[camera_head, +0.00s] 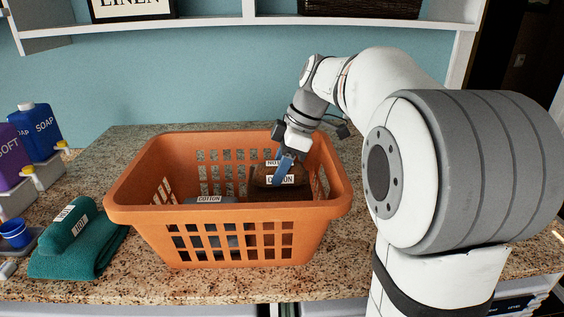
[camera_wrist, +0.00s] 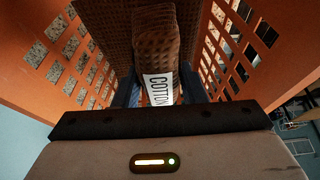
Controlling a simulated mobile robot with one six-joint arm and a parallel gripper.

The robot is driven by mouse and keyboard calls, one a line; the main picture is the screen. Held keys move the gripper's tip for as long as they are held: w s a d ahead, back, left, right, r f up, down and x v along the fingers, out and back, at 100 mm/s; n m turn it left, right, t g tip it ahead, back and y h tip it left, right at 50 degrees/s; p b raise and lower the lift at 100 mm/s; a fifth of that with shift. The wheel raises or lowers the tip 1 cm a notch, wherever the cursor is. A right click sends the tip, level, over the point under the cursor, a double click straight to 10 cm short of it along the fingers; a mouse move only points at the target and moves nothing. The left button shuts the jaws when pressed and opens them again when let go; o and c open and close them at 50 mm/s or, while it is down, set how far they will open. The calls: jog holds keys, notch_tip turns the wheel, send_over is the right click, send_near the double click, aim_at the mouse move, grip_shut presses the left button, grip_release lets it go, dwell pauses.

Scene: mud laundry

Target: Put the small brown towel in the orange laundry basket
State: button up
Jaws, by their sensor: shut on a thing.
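The orange laundry basket (camera_head: 230,217) stands on the speckled counter in the middle of the head view; its walls also show on both sides in the wrist view (camera_wrist: 276,70). My gripper (camera_head: 283,172) reaches down inside the basket at its right part. It is shut on the small brown towel (camera_wrist: 157,45), which carries a white COTTON label. In the head view the brown towel (camera_head: 262,178) is inside the basket, below the rim. Whether it touches the basket floor is hard to tell.
A grey item labelled COTTON (camera_head: 209,199) lies in the basket, left of the towel. A green towel (camera_head: 85,250) with a green rolled item on it lies left of the basket. Soap bottles (camera_head: 38,130) stand at the far left. A white shelf (camera_head: 240,22) runs above.

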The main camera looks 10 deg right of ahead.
jog(key=shift+f, duration=0.25)
jog(key=o, duration=1.1)
jog(key=shift+c, duration=0.2)
jog(key=shift+r, duration=0.1)
jog(key=b+v, duration=0.1)
jog(key=v, duration=0.6)
notch_tip(320, 180, up, 13)
jog(key=p, duration=0.6)
jog(key=shift+f, duration=0.2)
jog(key=shift+s+d, duration=0.1)
jog(key=shift+d, duration=0.05)
